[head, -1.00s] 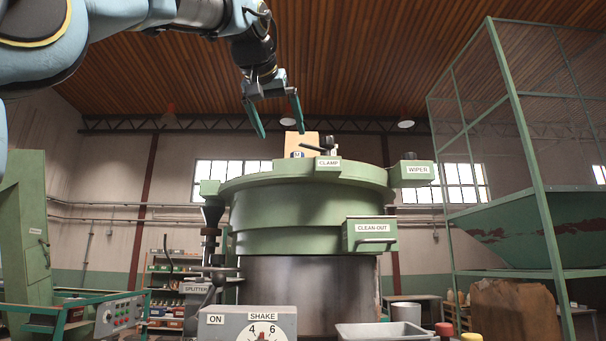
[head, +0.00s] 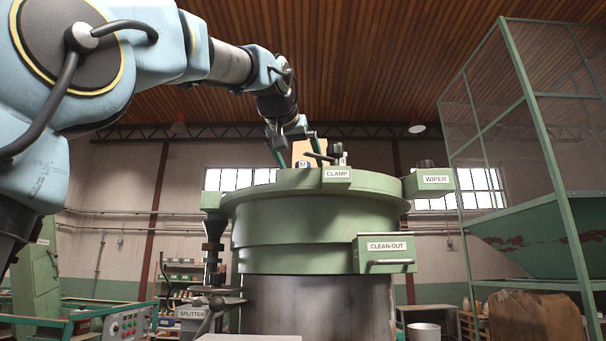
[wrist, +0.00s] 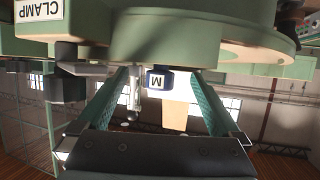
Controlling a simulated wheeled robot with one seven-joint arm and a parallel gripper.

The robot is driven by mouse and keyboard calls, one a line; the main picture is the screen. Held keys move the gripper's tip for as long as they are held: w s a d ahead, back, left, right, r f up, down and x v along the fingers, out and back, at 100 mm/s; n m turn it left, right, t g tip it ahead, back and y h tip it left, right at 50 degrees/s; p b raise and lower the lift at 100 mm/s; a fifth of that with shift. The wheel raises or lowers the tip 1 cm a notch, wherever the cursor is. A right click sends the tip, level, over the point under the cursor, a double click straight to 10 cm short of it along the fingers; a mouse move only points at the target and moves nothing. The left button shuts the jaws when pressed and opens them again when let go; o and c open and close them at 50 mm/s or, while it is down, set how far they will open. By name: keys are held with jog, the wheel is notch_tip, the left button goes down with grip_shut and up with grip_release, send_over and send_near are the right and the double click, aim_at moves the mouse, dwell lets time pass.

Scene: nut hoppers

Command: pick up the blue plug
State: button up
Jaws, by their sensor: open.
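The blue plug (head: 303,164), with a white face marked M, sits on top of the green round machine head (head: 300,225), near the clamp. In the wrist view, which is upside down, the plug (wrist: 157,80) shows between my two green fingers. My gripper (head: 299,158) is open at the top of the machine; in the wrist view my gripper (wrist: 160,78) has one finger on each side of the plug with gaps. I cannot tell how deep the fingertips are relative to the plug. The plug's lower part is hidden in the head view.
The clamp handle (head: 318,156) and a dark knob (head: 336,153) stand just right of the plug. A tan block (wrist: 175,112) is behind it. The wiper box (head: 428,182) is at the right rim. A mesh-sided green frame (head: 535,120) stands further right.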

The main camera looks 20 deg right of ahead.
jog(key=shift+p+x, duration=0.35)
jog(key=shift+x, duration=1.1)
jog(key=shift+c, duration=0.2)
jog(key=shift+f, duration=0.2)
grip_shut()
